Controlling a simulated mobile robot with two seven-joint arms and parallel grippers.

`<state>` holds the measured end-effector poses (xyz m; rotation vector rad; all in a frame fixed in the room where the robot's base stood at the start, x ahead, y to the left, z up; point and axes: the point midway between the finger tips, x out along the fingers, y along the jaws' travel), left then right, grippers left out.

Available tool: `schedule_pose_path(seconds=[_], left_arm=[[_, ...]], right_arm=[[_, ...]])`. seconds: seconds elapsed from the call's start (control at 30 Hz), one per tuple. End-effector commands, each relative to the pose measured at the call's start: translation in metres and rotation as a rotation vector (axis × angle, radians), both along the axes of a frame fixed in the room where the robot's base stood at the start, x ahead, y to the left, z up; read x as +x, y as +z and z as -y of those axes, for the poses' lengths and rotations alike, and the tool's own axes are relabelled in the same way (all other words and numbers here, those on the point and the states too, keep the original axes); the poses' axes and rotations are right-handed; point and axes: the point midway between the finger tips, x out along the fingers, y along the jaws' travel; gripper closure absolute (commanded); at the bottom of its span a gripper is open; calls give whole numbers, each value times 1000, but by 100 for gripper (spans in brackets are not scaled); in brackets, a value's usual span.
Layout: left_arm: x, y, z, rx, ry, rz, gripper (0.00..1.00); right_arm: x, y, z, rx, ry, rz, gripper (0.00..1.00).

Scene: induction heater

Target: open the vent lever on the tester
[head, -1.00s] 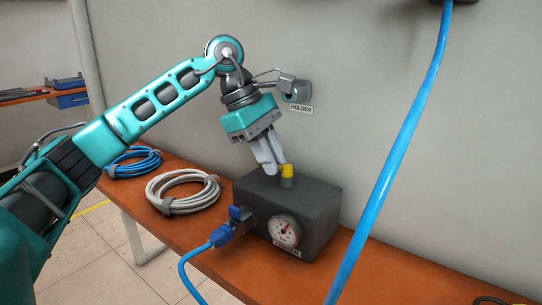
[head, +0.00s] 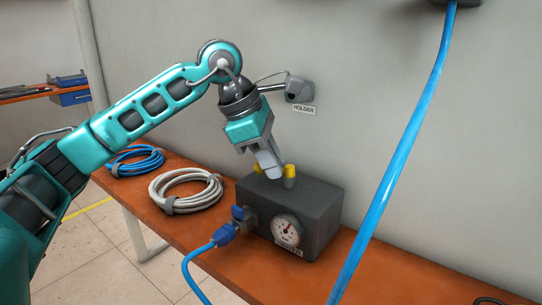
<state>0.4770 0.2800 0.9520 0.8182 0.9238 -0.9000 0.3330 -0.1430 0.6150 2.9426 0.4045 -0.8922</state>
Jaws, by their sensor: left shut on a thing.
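The tester is a dark grey box (head: 318,205) on the orange bench, with a round gauge (head: 287,231) on its front. The yellow vent lever (head: 290,176) is on top of the box; a second bit of yellow shows on the left side of my fingers. My left gripper (head: 270,172) comes down from above and is shut on the yellow vent lever, its fingers hiding part of it. My right gripper is out of view.
A blue hose with a blue connector (head: 224,235) joins the tester's left side. A grey coil (head: 186,191) and a blue coil (head: 135,161) lie on the bench (head: 200,225). A thick blue hose (head: 388,185) hangs at right. A holder (head: 299,88) is on the wall.

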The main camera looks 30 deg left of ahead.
Motion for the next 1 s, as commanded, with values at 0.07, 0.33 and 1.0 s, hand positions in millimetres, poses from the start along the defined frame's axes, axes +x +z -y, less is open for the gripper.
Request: schedule_pose_path(seconds=[0.07, 0.33, 1.0], left_arm=[[-3, 0, 8, -9, 57, 3, 100], [-8, 0, 13, -9, 312, 1, 100], [-12, 1, 28, -11, 904, 4, 100]], right_arm=[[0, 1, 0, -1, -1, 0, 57], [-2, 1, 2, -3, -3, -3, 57], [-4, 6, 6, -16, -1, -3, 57]])
